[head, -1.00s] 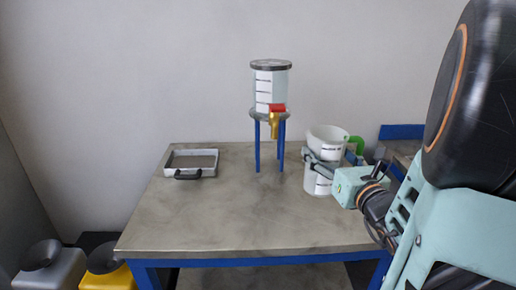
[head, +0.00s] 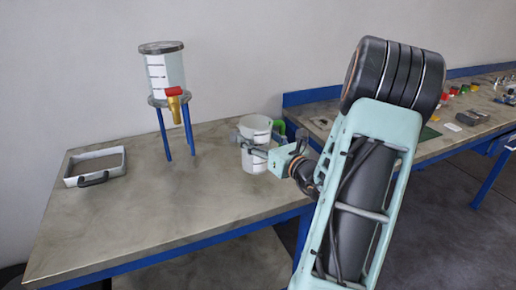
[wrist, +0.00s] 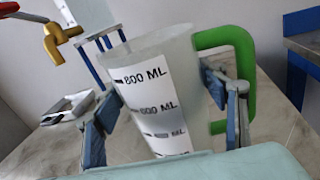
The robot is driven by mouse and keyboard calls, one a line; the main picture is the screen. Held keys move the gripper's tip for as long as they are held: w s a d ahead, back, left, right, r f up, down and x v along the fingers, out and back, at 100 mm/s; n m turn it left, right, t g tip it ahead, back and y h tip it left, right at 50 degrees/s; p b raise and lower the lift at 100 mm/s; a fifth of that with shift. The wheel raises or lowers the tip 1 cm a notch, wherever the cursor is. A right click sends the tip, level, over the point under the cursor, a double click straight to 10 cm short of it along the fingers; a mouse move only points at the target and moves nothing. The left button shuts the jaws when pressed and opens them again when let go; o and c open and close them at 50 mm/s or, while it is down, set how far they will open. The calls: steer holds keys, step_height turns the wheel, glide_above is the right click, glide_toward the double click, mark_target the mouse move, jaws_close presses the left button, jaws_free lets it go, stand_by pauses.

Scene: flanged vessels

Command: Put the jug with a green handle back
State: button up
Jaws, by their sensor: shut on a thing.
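The jug with a green handle is a translucent white measuring jug (head: 258,127) with dark volume marks. Its green handle (head: 280,128) is on its right side. My gripper (head: 252,148) is shut on the jug's body, with fingers on both sides. The jug is near upright at the right end of the grey table. I cannot tell whether its base touches the top. In the wrist view the jug (wrist: 160,95) leans a little between my fingers (wrist: 168,105), and its green handle (wrist: 240,70) stands outside the right finger.
A clear tank (head: 165,72) with a red-topped brass tap (head: 175,100) stands on a blue-legged stand to the left. A shallow tray (head: 95,166) lies at far left. A second bench (head: 460,135) with small items extends right. The grey table's front (head: 130,220) is clear.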

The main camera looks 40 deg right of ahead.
steer(key=shift+d+f, duration=0.15)
steer(key=shift+f, duration=0.1)
step_height(320, 180, down, 3)
steer(key=shift+w+d+f, duration=0.1)
steer(key=o, duration=1.7)
steer(key=shift+b, duration=0.3)
steer(key=s, duration=1.2)
steer(key=shift+a, duration=0.25)
